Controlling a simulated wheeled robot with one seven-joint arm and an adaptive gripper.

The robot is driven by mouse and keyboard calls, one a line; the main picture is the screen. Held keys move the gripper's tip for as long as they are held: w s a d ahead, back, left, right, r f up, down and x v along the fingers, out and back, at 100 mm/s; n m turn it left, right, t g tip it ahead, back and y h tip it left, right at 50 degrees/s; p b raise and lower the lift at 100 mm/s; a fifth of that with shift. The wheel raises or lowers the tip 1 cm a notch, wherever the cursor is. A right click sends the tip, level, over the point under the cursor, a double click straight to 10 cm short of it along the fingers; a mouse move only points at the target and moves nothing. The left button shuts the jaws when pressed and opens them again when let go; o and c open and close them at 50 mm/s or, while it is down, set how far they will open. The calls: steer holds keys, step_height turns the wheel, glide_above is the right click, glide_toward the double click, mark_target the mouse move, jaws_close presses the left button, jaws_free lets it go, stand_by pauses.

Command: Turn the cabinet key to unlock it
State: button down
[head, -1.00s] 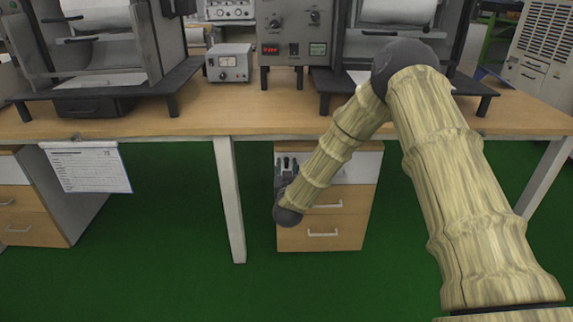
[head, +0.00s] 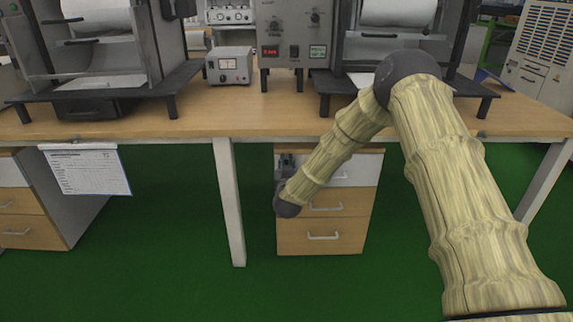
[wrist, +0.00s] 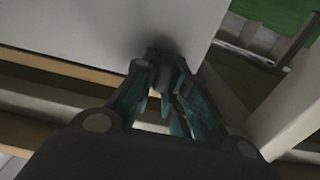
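The cabinet (head: 347,232) under the workbench has a white top drawer front and wooden drawers with pale handles below. My gripper (head: 285,163) is at the upper left of its front, mostly hidden by my arm. In the wrist view, the dark fingers of my gripper (wrist: 161,70) reach close to the cabinet's pale front (wrist: 120,25) and nearly meet at the tips. A dark grey shape shows between the fingertips; I cannot tell whether it is the key or whether it is gripped. The key is not clearly visible in either view.
The wooden workbench (head: 180,122) overhangs the cabinet and carries several instruments. A white table leg (head: 229,200) stands left of my gripper. A paper sheet (head: 87,171) hangs from the bench edge. Green floor is clear in front.

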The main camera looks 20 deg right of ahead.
steer(key=shift+m, duration=0.4)
steer(key=m, duration=0.1)
steer(key=m+p, duration=0.1)
steer(key=m, duration=0.1)
steer(key=shift+s+d, duration=0.1)
steer(key=shift+d, duration=0.15)
steer(key=shift+s+d+f+m+b, duration=0.1)
steer(key=shift+f+m+b, duration=0.25)
steer(key=shift+m, duration=2)
steer(key=shift+w+d+f+m+b, duration=0.15)
steer(key=shift+m+b, duration=0.3)
steer(key=shift+m, duration=1.85)
steer(key=shift+s+d+f+m+b, duration=0.15)
steer(key=shift+m+b, duration=0.25)
steer(key=shift+m, duration=1.95)
steer(key=c, duration=1.4)
jaws_free()
steer(key=shift+c, duration=0.2)
